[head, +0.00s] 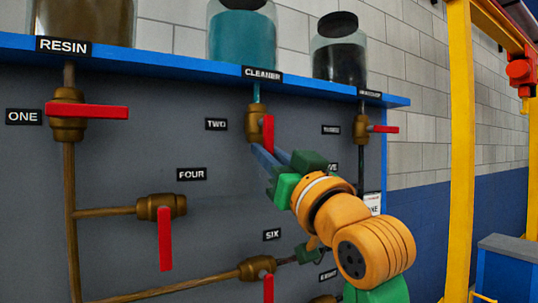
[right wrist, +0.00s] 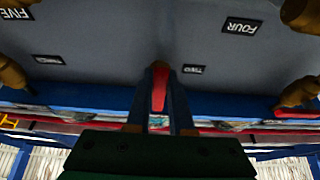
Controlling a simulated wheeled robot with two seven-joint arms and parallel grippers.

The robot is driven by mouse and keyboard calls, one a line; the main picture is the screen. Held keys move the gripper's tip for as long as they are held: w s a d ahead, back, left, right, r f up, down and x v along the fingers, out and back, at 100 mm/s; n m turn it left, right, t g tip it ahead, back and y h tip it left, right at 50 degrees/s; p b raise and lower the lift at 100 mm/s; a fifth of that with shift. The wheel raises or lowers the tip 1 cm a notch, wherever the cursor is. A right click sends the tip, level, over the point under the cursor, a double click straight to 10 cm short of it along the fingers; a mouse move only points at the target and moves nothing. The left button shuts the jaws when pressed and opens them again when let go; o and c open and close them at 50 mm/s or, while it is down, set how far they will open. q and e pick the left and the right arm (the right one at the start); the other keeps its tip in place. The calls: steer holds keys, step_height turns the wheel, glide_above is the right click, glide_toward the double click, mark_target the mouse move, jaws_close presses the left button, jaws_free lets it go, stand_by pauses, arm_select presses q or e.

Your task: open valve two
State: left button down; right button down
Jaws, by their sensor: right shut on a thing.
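Valve two (head: 253,124) is a brass valve beside the TWO label (head: 216,124), below the CLEANER jar (head: 242,38). Its red handle (head: 268,132) points down, roughly along the vertical pipe. My right gripper (head: 268,158) reaches up from the lower right. Its blue fingers are shut on the lower part of this handle. In the right wrist view the red handle (right wrist: 159,88) lies between the two fingers (right wrist: 159,98), and the TWO label (right wrist: 193,69) is just beside it. The handle's lower end is hidden by the fingers in the head view. My left gripper is not in view.
Valve one (head: 68,118) and valve three (head: 361,129) have handles pointing sideways. Valve four (head: 160,207) and valve six (head: 257,268) have handles hanging down. A blue shelf (head: 160,62) with jars runs above. A yellow frame (head: 461,150) stands at the right.

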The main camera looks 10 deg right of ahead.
steer(key=shift+s+r, duration=0.1)
steer(key=shift+r, duration=0.1)
steer(key=c, duration=0.8)
jaws_free()
steer(key=shift+a+f, duration=0.1)
steer(key=b+v, duration=0.3)
steer(key=v, duration=0.4)
steer(key=shift+b, duration=0.4)
